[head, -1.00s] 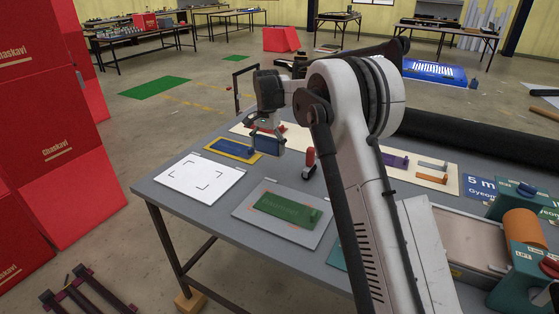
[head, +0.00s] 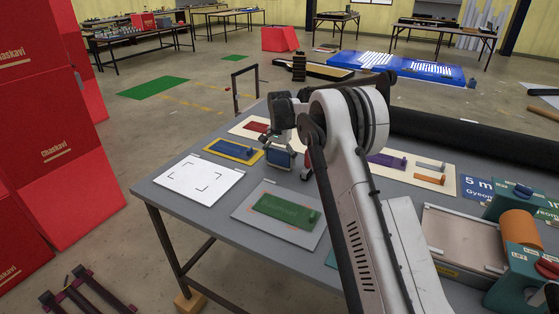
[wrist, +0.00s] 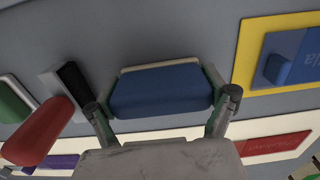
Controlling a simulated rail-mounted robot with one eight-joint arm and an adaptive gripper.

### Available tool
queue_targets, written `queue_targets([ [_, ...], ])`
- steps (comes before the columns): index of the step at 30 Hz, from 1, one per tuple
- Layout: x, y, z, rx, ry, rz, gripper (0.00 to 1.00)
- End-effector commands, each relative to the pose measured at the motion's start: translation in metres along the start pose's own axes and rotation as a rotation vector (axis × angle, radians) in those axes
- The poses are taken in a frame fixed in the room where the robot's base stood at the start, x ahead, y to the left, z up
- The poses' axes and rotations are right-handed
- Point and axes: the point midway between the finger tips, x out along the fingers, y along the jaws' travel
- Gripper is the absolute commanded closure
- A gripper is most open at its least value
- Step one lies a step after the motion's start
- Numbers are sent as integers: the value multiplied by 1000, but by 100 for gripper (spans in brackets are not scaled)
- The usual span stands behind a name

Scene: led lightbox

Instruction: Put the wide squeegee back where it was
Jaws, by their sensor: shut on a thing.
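The wide squeegee (wrist: 160,91) is a blue block with a pale beige strip along its far edge. My gripper (wrist: 165,105) is shut on it, one finger at each end. In the head view the squeegee (head: 280,158) hangs below my gripper (head: 284,140), over grey table between the yellow-edged blue plate (head: 233,151) and the red-handled tool (head: 318,160). I cannot tell whether it touches the table. In the wrist view the red-handled tool (wrist: 42,132) with its black part lies to the left. My arm partly hides that tool in the head view.
A long cream board (head: 445,181) with coloured pieces runs behind the squeegee. A white sheet with corner marks (head: 198,180) and a grey plate with a green block (head: 285,208) lie nearer the front. A roller machine (head: 520,225) stands at the right.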

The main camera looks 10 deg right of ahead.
Motion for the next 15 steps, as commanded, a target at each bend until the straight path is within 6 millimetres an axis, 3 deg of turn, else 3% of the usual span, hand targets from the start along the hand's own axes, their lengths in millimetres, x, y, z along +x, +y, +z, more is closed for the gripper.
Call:
queue_targets([
  [7,5,0,0,0,0,0,41],
  [8,4,0,0,0,0,0,12],
  [9,3,0,0,0,0,0,6],
  [11,3,0,0,0,0,0,0],
  [15,3,0,0,0,0,0,0],
])
